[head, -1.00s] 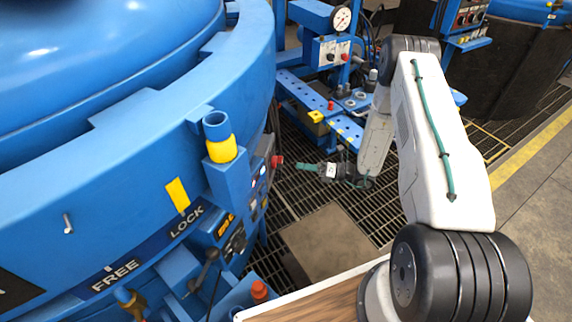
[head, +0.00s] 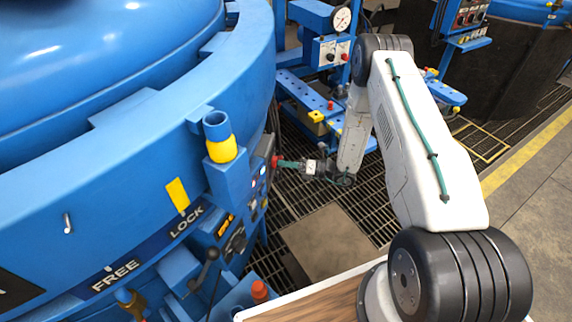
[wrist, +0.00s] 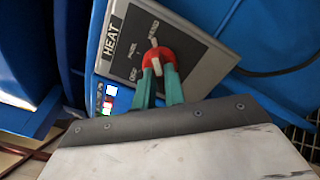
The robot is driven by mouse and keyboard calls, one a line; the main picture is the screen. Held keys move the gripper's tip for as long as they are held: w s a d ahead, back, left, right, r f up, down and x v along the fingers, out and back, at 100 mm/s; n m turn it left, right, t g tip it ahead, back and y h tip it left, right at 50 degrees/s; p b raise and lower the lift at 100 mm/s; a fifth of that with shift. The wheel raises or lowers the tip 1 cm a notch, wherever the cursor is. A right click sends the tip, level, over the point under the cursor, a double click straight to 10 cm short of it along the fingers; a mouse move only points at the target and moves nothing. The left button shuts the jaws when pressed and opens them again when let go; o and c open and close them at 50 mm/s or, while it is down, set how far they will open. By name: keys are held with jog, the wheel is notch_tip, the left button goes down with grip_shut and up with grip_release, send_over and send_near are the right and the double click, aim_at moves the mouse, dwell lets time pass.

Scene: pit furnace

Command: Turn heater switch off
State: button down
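The heater switch is a red rotary knob (wrist: 166,54) with a pale pointer bar, on a grey plate (wrist: 205,62) marked HEAT. Lettering beside the knob includes OFF at the lower left; the bar's near end lies close to it. In the head view the red knob (head: 275,161) sticks out from the right side of the blue furnace panel. My gripper (wrist: 157,72) has its two green fingertips at the knob, one each side of the bar's near end. The fingers are slightly apart; whether they press on the bar is unclear. It also shows in the head view (head: 281,163).
The blue furnace body (head: 120,120) fills the left. A yellow-banded post (head: 221,150) and a lever (head: 206,268) stand near the switch panel. A blue stand with a gauge (head: 342,19) is behind my arm. Dark floor grating lies below.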

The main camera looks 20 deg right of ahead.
jog(key=shift+n, duration=0.3)
jog(key=n, duration=1.9)
jog(key=shift+n, duration=0.3)
dwell(0.5)
jog(key=c, duration=1.5)
grip_release()
jog(key=shift+o, duration=0.2)
jog(key=shift+s+d, duration=0.1)
